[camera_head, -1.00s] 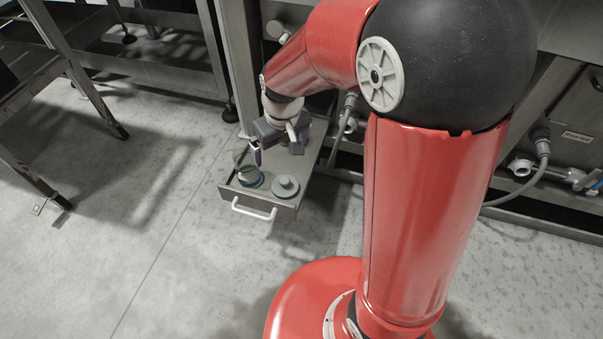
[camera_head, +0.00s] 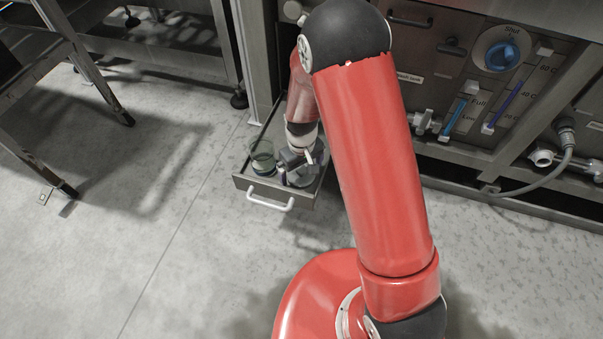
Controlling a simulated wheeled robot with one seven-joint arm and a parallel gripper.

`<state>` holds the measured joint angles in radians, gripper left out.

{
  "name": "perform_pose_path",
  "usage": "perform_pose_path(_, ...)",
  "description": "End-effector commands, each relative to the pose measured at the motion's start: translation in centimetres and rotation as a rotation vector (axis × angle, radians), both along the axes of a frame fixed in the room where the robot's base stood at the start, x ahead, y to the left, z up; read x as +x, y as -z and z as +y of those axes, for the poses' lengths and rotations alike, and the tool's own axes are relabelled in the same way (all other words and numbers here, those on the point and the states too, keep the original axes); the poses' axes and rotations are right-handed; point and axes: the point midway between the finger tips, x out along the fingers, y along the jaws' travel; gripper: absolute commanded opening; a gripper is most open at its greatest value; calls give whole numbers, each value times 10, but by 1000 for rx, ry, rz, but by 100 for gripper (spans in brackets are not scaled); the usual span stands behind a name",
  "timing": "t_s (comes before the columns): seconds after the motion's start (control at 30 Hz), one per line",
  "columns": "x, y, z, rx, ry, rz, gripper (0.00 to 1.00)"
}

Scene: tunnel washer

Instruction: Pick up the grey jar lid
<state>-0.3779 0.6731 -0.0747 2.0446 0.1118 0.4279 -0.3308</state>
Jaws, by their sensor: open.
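The grey jar lid (camera_head: 303,183) lies in the right part of an open drawer, mostly hidden by my gripper. My gripper (camera_head: 295,176) points down into the drawer, right over the lid, with its fingers open. Whether the fingers touch the lid or stand around its knob cannot be told. A greenish, see-through jar (camera_head: 262,157) stands upright in the drawer just left of my gripper, without a lid on it.
The metal drawer (camera_head: 243,182) has a white handle (camera_head: 268,202) at its front and low walls around the jar and lid. A machine panel with a blue dial (camera_head: 502,55) and hoses is at the right.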

Motion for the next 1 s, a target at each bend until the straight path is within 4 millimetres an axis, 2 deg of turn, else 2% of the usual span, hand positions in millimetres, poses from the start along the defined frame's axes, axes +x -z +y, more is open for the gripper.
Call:
perform_pose_path(0.1, 0, 11, 0, -1, 0, 1, 99)
perform_pose_path(0.37, 0, 12, 1, 1, -1, -1, 98)
perform_pose_path(0.7, 0, 12, 0, 1, -1, -1, 53)
perform_pose_path(1.0, 0, 9, 1, 1, -1, -1, 53)
